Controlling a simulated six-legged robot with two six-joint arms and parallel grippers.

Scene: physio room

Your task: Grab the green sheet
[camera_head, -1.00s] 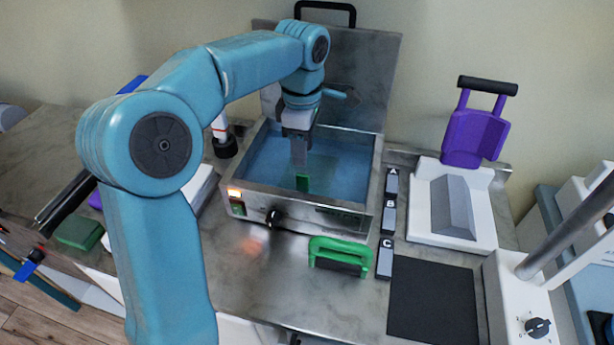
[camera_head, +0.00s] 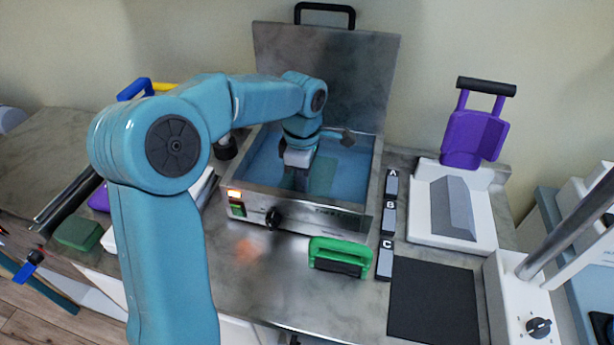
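The green sheet (camera_head: 322,174) lies under the water in the steel bath (camera_head: 345,208). It shows as a dull green patch, and its left part is hidden by my gripper. My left arm reaches over the bath from the left. My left gripper (camera_head: 299,182) points down into the water at the left edge of the sheet. Its fingertips are dark and blurred, so I cannot tell whether they are open or shut, or whether they touch the sheet. My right gripper is not in view.
The bath's lid (camera_head: 325,75) stands open behind it. A green-handled tool (camera_head: 340,256) lies in front, beside blocks marked A, B and C. A black mat (camera_head: 433,300) and a white stand with a purple paddle (camera_head: 473,138) are at the right.

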